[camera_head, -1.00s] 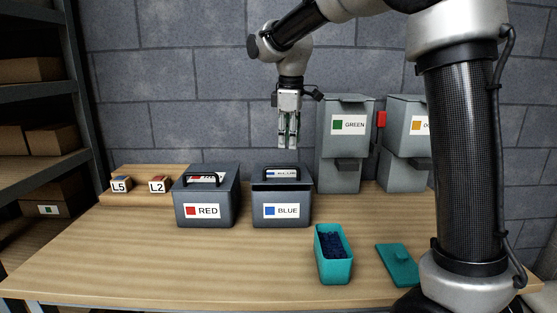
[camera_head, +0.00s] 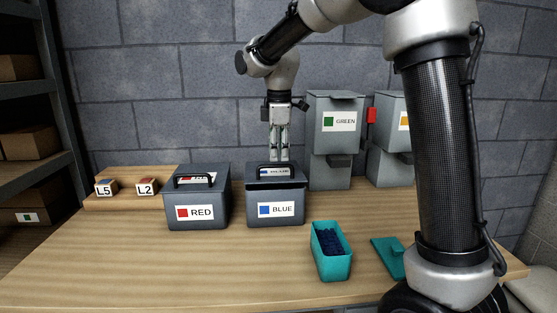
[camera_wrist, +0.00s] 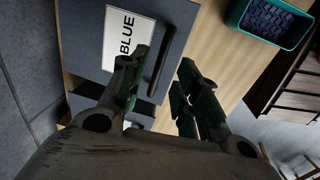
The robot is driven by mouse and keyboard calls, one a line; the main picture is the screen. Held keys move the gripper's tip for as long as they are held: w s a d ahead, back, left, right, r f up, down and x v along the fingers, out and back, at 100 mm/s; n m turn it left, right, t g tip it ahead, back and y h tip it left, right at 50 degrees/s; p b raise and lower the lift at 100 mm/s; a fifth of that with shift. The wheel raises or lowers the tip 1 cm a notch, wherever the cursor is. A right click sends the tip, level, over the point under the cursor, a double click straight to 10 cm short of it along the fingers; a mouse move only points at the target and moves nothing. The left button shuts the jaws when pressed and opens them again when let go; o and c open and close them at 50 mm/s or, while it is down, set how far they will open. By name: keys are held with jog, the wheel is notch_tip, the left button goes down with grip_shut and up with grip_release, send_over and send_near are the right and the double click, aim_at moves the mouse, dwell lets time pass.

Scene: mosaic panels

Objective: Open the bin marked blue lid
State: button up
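The blue bin (camera_head: 262,222) is a dark grey box with a BLUE label on its front. I cannot tell whether either finger touches the handle.
The red bin (camera_head: 180,217) stands close on the left. Green (camera_head: 335,155) and orange-marked (camera_head: 392,165) dispensers stand behind, at right. A teal tub (camera_head: 331,268) of dark pieces and a teal lid (camera_head: 388,258) lie in front. Blocks L5 (camera_head: 105,188) and L2 (camera_head: 147,187) sit far left.

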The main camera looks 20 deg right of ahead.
jog(key=shift+w+f, duration=0.2)
jog(key=shift+f, duration=1.4)
grip_shut()
jog(key=shift+r, duration=0.15)
